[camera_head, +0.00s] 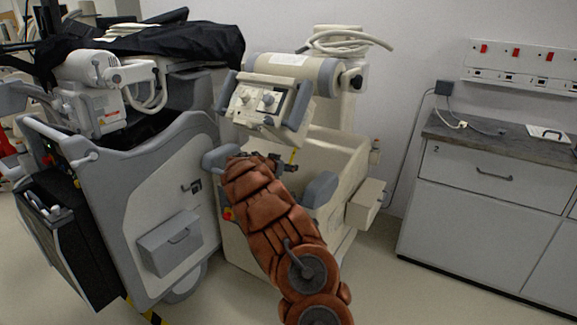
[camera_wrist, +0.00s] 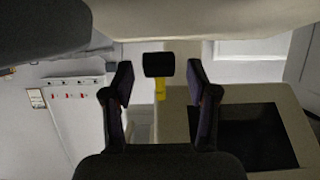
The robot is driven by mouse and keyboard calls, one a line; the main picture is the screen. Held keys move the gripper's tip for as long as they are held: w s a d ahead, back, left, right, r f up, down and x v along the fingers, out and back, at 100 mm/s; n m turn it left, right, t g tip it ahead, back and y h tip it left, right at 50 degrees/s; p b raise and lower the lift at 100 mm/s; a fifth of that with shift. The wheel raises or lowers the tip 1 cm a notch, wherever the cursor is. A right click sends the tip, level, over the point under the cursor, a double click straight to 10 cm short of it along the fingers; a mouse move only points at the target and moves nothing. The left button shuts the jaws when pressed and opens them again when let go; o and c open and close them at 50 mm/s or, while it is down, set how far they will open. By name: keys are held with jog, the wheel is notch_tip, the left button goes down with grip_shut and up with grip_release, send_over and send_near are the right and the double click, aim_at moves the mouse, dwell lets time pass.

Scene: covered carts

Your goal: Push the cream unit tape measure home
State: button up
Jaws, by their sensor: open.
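The cream unit (camera_head: 300,185) stands mid-picture in the head view, behind my arm. In the head view a small yellow piece (camera_head: 292,157) shows just right of my gripper (camera_head: 276,163). In the wrist view my gripper (camera_wrist: 159,76) is open, one finger on each side of the block and strip, with gaps on both sides. I cannot tell how far ahead of the fingertips the block is.
A grey cart (camera_head: 150,190) with a black cover (camera_head: 165,42) stands close on the left. The cream unit's control panel (camera_head: 262,103) overhangs near my gripper. A counter with drawers (camera_head: 490,180) stands right. Floor shows between unit and counter.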

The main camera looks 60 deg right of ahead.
jog(key=shift+x, duration=0.85)
jog(key=shift+c, duration=0.3)
grip_shut()
